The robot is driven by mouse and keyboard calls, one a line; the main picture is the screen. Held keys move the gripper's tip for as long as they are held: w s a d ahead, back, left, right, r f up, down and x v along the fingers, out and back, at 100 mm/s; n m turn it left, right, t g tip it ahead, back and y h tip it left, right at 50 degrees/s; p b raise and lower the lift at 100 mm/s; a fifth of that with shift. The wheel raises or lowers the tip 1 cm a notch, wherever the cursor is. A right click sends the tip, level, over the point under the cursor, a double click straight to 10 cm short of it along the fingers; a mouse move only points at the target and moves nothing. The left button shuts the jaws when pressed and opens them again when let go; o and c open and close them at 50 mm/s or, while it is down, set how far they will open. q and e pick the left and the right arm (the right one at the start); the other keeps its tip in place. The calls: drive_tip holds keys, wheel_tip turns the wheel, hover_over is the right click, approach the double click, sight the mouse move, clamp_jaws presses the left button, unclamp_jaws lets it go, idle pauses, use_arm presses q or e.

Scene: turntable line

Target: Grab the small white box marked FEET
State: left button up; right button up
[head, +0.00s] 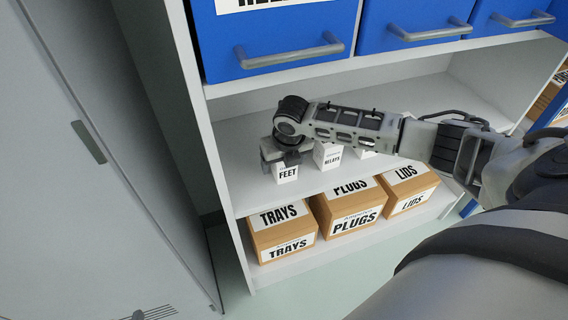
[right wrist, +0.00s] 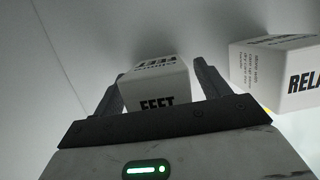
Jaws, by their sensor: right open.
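The small white box marked FEET (head: 287,173) stands on the middle shelf near its left end. In the right wrist view the FEET box (right wrist: 155,84) sits between the two fingers of my right gripper (right wrist: 160,88). The fingers are open, one on each side of the box, and a gap shows at the right finger. In the head view my right gripper (head: 280,157) is over the box and hides its upper part. My left gripper is out of view.
A white RELAYS box (head: 328,156) stands just right of the FEET box, close to the right finger. Another white box is partly hidden behind my arm. Cardboard boxes TRAYS (head: 283,233), PLUGS (head: 350,207) and LIDS (head: 406,190) sit below. Blue drawers (head: 285,40) are above.

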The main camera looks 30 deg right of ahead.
drive_tip(key=c, duration=1.1)
drive_tip(key=shift+c, duration=0.2)
drive_tip(key=shift+r, duration=0.1)
